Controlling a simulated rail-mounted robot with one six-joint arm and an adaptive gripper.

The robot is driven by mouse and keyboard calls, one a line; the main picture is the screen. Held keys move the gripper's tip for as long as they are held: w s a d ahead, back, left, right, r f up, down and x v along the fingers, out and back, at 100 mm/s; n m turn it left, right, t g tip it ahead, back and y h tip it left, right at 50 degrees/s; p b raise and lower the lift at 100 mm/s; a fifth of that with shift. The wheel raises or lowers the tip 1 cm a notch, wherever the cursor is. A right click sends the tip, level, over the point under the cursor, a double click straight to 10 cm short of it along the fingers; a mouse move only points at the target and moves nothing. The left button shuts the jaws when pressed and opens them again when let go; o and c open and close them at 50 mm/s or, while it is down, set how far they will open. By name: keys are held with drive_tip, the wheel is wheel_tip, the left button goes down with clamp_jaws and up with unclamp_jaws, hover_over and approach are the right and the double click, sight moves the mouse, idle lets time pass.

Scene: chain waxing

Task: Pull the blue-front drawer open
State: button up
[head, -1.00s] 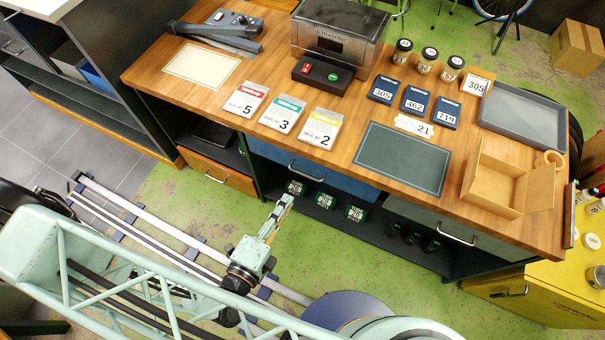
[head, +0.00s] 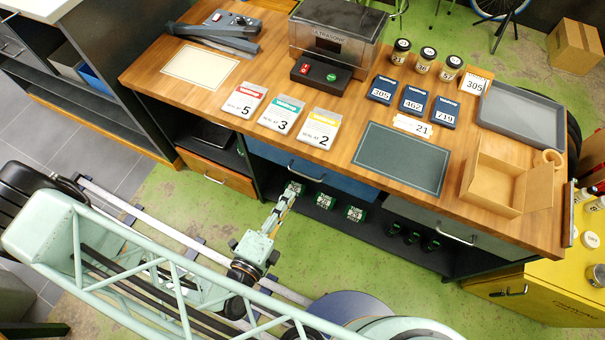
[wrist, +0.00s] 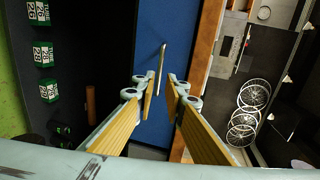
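The blue-front drawer (head: 345,184) is under the wooden worktop and looks shut. Its front fills the middle of the wrist view (wrist: 180,40). Its pale bar handle (head: 306,174) runs along the front and shows in the wrist view (wrist: 159,66) as a thin bar ahead of the fingers. My gripper (head: 294,187) is just in front of and below the handle's left end. In the wrist view the gripper (wrist: 163,90) is open, its two fingers spread, with the handle's near end in line with the gap. I cannot tell whether the fingers touch it.
An orange-front drawer (head: 216,175) is to the left and a grey-front drawer (head: 435,222) to the right. Several green tube boxes (head: 325,201) stand on the shelf below the blue drawer. Cards, jars and trays lie on the worktop (head: 300,158).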

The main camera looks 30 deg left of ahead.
sight(303, 175)
drive_tip(key=shift+b+x, duration=0.3)
drive_tip(key=shift+x, duration=5.5)
clamp_jaws()
drive_tip(key=shift+d+f, duration=0.1)
